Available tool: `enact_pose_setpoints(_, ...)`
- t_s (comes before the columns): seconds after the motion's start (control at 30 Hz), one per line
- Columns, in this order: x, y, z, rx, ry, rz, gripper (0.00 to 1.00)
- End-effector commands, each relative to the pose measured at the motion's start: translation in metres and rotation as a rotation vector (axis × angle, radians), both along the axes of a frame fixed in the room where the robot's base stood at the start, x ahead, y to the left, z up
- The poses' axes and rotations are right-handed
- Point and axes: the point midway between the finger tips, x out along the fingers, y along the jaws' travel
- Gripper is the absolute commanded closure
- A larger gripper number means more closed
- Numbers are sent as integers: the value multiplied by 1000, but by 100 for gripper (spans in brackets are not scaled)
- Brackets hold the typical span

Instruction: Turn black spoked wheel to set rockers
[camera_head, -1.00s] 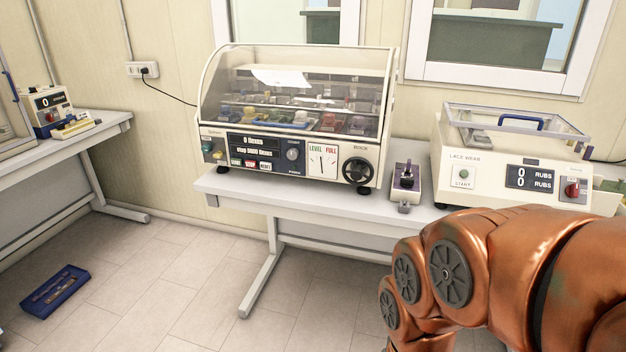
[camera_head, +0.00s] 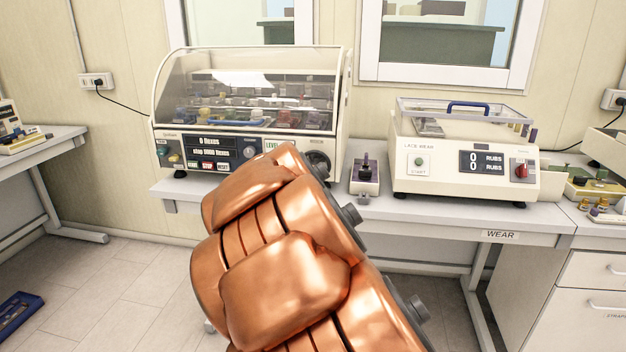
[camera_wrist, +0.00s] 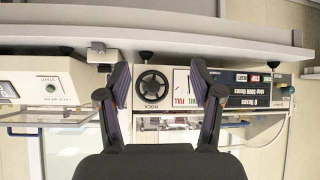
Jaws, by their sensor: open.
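The black spoked wheel (camera_wrist: 153,91) sits on the front panel of the cream flexing machine (camera_head: 160,148), above the word ROCK in the upside-down wrist view. In the head view the wheel (camera_head: 319,163) shows at the panel's right end, partly covered by my copper arm. My gripper (camera_wrist: 159,72) is open in the wrist view, its two dark fingers apart. In that view the wheel lies between the fingers, nearer the left one, and the LEVEL/FULL gauge (camera_wrist: 181,88) lies nearer the right one. No contact shows. The gripper is hidden in the head view.
A small purple-topped device (camera_head: 366,174) stands just right of the machine. The lace wear tester (camera_head: 470,184) stands further right on the same bench (camera_head: 430,211). A clear hood (camera_head: 215,82) covers the flexing machine. A blue case (camera_head: 18,318) lies on the floor at left.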

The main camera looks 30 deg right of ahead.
Motion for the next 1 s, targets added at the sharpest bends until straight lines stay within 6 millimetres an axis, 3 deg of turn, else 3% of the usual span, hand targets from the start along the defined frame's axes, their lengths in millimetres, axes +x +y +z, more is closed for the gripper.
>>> enact_pose_setpoints(0.03,22,-18,-5,-49,-56,-20,34)
enact_pose_setpoints(0.2,87,-64,3,-213,-261,-72,34)
enact_pose_setpoints(0.4,134,-95,4,-364,-453,-103,34)
enact_pose_setpoints(0.67,153,-107,3,-440,-562,-122,34)
enact_pose_setpoints(1.0,174,-124,3,-441,-567,-123,34)
